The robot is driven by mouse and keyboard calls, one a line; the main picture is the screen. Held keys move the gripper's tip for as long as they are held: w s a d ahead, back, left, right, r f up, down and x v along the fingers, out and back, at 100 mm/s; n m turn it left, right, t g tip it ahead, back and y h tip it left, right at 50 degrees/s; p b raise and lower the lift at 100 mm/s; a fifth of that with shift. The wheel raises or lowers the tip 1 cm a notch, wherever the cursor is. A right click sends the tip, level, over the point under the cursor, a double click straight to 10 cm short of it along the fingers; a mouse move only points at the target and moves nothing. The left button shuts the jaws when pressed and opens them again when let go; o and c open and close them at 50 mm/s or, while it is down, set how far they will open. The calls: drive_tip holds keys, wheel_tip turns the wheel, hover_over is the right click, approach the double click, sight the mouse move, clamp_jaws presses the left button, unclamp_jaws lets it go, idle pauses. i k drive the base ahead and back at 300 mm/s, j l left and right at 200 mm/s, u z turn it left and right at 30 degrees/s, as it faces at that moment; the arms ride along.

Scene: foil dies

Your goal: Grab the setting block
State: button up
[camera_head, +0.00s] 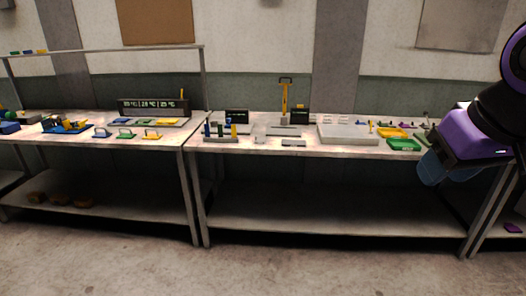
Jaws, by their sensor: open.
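I cannot tell for sure which thing is the setting block. A small pale block (259,140) stands near the front edge of the right-hand table, and a flat dark grey piece (294,143) lies to its right; either is too small to make out well. My gripper (433,169) is at the right side of the view, at the end of my purple and black arm. It is open, in front of the table's right end, well to the right of both pieces and apart from them. Its fingers are blurred.
A holder with blue, green and yellow posts (221,138) stands left of the pale block. A yellow-handled press (285,108) stands behind. A grey plate (347,140), a green tray (403,144) and a yellow tray (392,132) lie to the right. The lower shelf (330,218) looks bare.

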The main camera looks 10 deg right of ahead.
sight(258, 140)
drive_tip(key=i+u, duration=0.1)
drive_tip(key=i, duration=0.6)
drive_tip(key=i+j, duration=0.25)
drive_tip(key=i, duration=0.25)
drive_tip(key=i+j, duration=0.25)
drive_tip(key=i, duration=0.2)
drive_tip(key=i+j, duration=0.2)
drive_tip(key=i, duration=0.3)
drive_tip(key=i+j, duration=0.25)
drive_tip(key=i, duration=0.25)
